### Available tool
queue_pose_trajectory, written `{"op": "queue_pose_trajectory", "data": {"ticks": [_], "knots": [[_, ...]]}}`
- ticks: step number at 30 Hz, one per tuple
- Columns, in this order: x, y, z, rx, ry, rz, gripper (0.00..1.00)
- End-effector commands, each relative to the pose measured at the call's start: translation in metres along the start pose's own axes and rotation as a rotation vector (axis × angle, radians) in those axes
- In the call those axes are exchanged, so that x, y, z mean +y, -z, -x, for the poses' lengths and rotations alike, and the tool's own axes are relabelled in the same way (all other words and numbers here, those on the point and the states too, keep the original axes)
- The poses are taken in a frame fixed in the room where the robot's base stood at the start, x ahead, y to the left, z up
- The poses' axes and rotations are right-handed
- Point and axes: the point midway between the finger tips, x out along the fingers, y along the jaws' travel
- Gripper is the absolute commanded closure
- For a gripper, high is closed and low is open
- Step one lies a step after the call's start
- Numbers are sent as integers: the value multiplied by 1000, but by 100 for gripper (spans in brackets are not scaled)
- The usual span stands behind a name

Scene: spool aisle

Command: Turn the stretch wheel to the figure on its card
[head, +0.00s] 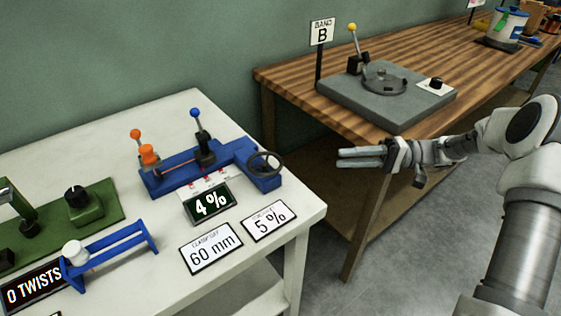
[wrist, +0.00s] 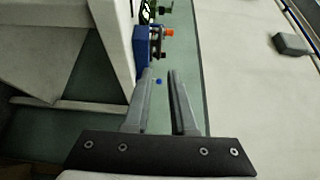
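The stretch wheel (head: 264,163) is a dark handwheel at the right end of a blue fixture (head: 172,178) on the white table. A display (head: 209,203) in front of the fixture reads 4 %. A card (head: 268,220) beside it reads 5 %. My gripper (head: 340,157) is to the right of the wheel, beyond the table's edge and apart from it, with its fingers pointing left. In the wrist view the two fingers (wrist: 160,75) are a little apart with nothing between them. Part of the blue fixture shows ahead; I cannot make out the wheel there.
Blue-knobbed (head: 196,113) and orange-knobbed (head: 136,135) levers stand on the fixture. Another card (head: 211,247) reads 60 mm. A green device (head: 84,206) and a blue stand (head: 110,246) are at left. A wooden bench (head: 290,75) stands behind my gripper.

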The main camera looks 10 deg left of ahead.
Motion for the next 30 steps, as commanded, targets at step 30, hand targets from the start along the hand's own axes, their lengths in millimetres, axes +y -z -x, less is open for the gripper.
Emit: {"op": "queue_pose_trajectory", "data": {"ticks": [30], "knots": [[1,-1,-158,-2,-4,-2,76]]}}
